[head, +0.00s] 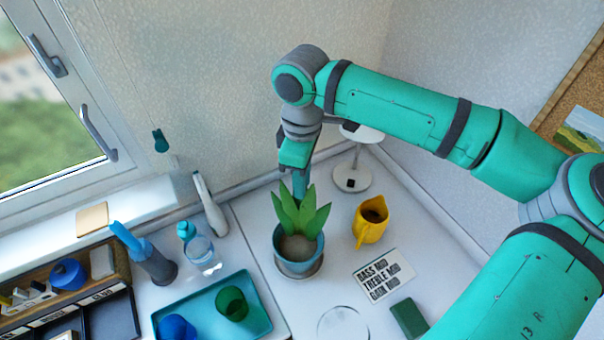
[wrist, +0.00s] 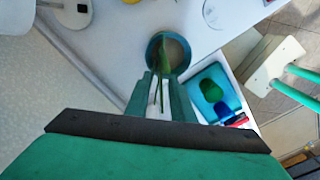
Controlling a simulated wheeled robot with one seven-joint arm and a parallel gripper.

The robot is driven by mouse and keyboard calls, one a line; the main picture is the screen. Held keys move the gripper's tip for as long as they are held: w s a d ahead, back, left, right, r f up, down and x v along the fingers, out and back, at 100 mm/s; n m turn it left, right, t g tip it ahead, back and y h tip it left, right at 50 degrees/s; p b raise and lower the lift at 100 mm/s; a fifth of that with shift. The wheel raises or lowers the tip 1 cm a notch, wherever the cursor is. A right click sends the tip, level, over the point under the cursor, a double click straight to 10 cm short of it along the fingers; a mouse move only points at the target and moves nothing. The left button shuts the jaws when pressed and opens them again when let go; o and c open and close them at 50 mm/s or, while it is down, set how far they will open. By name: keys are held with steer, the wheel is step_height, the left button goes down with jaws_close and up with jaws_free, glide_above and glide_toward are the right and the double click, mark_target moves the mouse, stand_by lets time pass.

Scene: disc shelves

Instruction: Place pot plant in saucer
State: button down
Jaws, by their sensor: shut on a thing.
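The pot plant, a blue-grey pot (head: 285,262) with pointed green leaves and brown soil, stands upright near the middle of the desk in the head view. It also shows in the wrist view (wrist: 184,42), just beyond the fingertips.
A yellow jug (head: 369,222) and a lettered card (head: 384,274) are right of the pot. A teal tray (head: 262,322) with cups is at front left. A bottle (head: 202,254) stands left. A white lamp base (head: 352,180) is behind. A clear round disc (head: 343,324) lies in front.

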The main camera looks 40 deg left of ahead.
steer(key=shift+a+f, duration=0.1)
steer(key=shift+a, duration=0.05)
steer(key=c, duration=1.9)
jaws_free()
steer(key=shift+f, duration=0.1)
steer(key=o, duration=0.4)
steer(key=shift+s, duration=0.15)
steer(key=shift+c, duration=0.2)
step_height(320, 180, up, 12)
steer(key=shift+r, duration=0.2)
